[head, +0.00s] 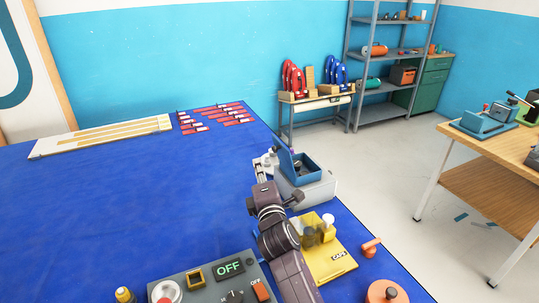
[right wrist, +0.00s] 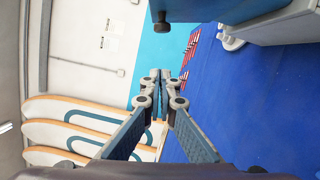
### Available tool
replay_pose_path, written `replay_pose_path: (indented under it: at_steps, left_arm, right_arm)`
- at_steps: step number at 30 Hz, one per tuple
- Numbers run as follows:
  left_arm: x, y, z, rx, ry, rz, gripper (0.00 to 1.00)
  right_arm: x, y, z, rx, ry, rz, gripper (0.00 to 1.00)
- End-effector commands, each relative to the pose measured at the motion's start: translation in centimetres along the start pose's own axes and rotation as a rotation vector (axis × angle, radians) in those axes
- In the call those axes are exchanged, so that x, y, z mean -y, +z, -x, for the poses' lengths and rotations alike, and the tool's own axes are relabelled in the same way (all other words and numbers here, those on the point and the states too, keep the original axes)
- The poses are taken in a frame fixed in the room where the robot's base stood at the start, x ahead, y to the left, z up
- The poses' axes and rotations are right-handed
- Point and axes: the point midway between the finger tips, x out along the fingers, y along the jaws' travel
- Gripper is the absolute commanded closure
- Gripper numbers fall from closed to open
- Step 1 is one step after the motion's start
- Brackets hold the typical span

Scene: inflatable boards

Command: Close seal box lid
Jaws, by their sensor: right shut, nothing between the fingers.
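The seal box (head: 305,168) is a blue open-topped box on a light grey base (head: 312,190) at the right edge of the blue table. Its blue lid (head: 284,157) stands raised on the left side of the box. In the right wrist view a blue panel with a dark knob (right wrist: 161,23), which looks like the lid, shows at the top. My right gripper (head: 261,168) is just left of the lid in the head view. In the right wrist view its fingertips (right wrist: 160,84) are together and empty, apart from the knob. My left gripper is not in view.
A yellow caps tray (head: 328,262) and a grey control panel reading OFF (head: 205,284) lie nearer on the table. An orange tool (head: 371,246) is at the right edge. Red pieces (head: 220,116) and a pale board (head: 105,137) lie farther back. The table's left middle is clear.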

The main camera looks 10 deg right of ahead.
Motion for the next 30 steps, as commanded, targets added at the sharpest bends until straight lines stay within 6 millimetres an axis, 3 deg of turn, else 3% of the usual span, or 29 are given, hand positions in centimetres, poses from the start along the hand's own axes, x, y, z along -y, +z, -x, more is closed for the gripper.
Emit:
replay_pose_path:
  at_steps: [4,6,13,30]
  left_arm:
    - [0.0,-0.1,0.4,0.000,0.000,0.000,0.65]
    - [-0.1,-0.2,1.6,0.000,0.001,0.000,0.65]
    - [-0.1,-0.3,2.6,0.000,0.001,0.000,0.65]
    - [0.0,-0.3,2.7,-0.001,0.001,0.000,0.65]
  right_arm:
    - [-0.1,0.1,-2.4,0.001,-0.001,0.000,1.00]
    - [-0.5,1.5,-2.5,0.002,-0.001,0.004,1.00]
    - [-0.1,3.6,-3.0,0.001,0.000,0.002,1.00]
    - [-0.1,4.0,-3.4,0.001,-0.002,-0.011,1.00]
